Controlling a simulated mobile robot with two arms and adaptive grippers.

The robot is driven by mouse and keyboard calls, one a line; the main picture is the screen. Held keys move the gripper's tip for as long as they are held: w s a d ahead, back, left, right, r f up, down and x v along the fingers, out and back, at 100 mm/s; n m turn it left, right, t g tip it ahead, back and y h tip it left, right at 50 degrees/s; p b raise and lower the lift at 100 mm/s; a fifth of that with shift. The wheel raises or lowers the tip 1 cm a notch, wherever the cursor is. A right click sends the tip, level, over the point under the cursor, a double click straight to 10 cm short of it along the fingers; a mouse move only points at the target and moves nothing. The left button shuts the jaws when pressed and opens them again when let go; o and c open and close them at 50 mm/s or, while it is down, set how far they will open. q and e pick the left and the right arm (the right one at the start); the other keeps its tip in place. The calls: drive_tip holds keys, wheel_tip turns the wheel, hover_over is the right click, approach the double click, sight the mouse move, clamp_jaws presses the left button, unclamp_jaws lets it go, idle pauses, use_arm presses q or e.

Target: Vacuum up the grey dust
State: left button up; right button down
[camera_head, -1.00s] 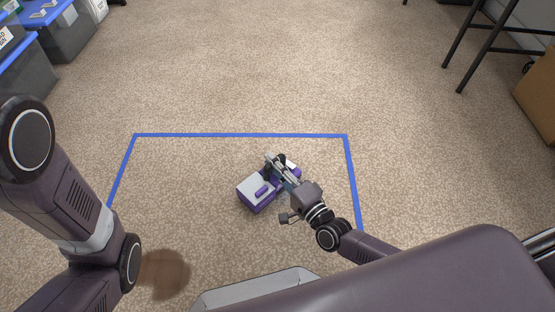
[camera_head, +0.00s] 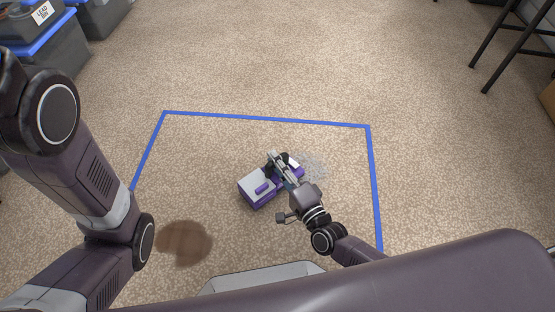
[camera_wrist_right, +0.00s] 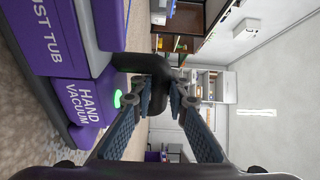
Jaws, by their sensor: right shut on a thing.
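The hand vacuum (camera_head: 255,184), white and purple, is low over or on the carpet in the head view; I cannot tell if it touches. My right gripper (camera_head: 279,163) is shut on its dark handle. In the right wrist view the vacuum (camera_wrist_right: 75,103) fills the left side, with "HAND VACUUM" lettering and a green light. The fingers (camera_wrist_right: 163,90) meet at the black handle. The grey dust (camera_head: 314,167) is a thin speckled patch just right of the vacuum's purple and white end, which may cover part of it. My left arm shows, but its gripper is hidden.
Blue tape (camera_head: 265,119) outlines an area around the vacuum and dust. A brown patch (camera_head: 184,243) lies on the carpet near my left arm. Lidded bins (camera_head: 45,50) stand at upper left, a black-legged stand (camera_head: 497,57) at upper right.

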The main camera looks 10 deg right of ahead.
drive_tip(key=shift+f+b, duration=0.2)
drive_tip(key=shift+b, duration=0.15)
idle(0.8)
drive_tip(key=shift+w, duration=0.1)
drive_tip(key=shift+w+d+f+b, duration=0.1)
drive_tip(key=shift+w+d+b, duration=0.3)
drive_tip(key=shift+d, duration=0.55)
drive_tip(key=shift+w+d+f+b, duration=0.1)
drive_tip(key=shift+w+d+b, duration=0.1)
drive_tip(key=shift+w+d, duration=0.55)
drive_tip(key=shift+w+d+f+b, duration=0.1)
drive_tip(key=shift+w+d+b, duration=0.2)
drive_tip(key=shift+d, duration=0.85)
drive_tip(key=w+d+b, duration=0.3)
drive_tip(key=d, duration=0.3)
drive_tip(key=shift+w, duration=0.1)
